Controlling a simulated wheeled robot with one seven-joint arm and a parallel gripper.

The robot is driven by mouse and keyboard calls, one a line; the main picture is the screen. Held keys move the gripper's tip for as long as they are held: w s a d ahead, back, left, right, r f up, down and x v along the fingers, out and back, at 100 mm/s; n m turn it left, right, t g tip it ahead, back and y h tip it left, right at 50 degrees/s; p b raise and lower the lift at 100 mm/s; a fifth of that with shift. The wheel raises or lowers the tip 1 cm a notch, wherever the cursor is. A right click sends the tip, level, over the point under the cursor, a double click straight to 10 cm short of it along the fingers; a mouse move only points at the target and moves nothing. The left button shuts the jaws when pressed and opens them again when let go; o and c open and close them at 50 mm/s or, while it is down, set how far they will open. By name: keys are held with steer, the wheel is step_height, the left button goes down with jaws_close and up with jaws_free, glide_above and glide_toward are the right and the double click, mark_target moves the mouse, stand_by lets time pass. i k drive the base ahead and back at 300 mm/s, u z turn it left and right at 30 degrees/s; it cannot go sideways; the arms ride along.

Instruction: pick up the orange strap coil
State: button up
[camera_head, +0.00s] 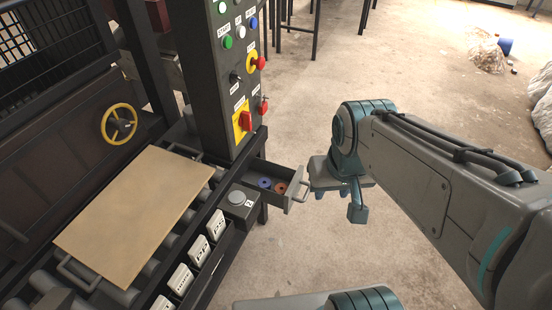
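The orange strap coil (280,187) is a small ring lying in an open grey drawer (256,196), near the drawer's handle end. A blue ring (264,183) lies beside it on the left. My gripper (331,194) is just right of the drawer handle (302,190), above the floor and apart from the coil. Whether the gripper touches the handle cannot be told.
A dark control column (228,90) with buttons and red knobs rises behind the drawer. A roller conveyor with a tan board (135,212) and white labelled blocks (198,250) lies left. A grey box with a round button (238,199) sits beside the drawer. Floor (290,255) is clear in front.

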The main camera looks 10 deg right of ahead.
mark_target(281, 189)
steer(key=k, duration=1.05)
steer(key=z, duration=1.15)
steer(key=i, duration=1.65)
steer(key=u, duration=0.55)
steer(key=i, duration=0.85)
steer(key=u, duration=1.3)
steer(key=i, duration=0.35)
steer(key=u, duration=0.25)
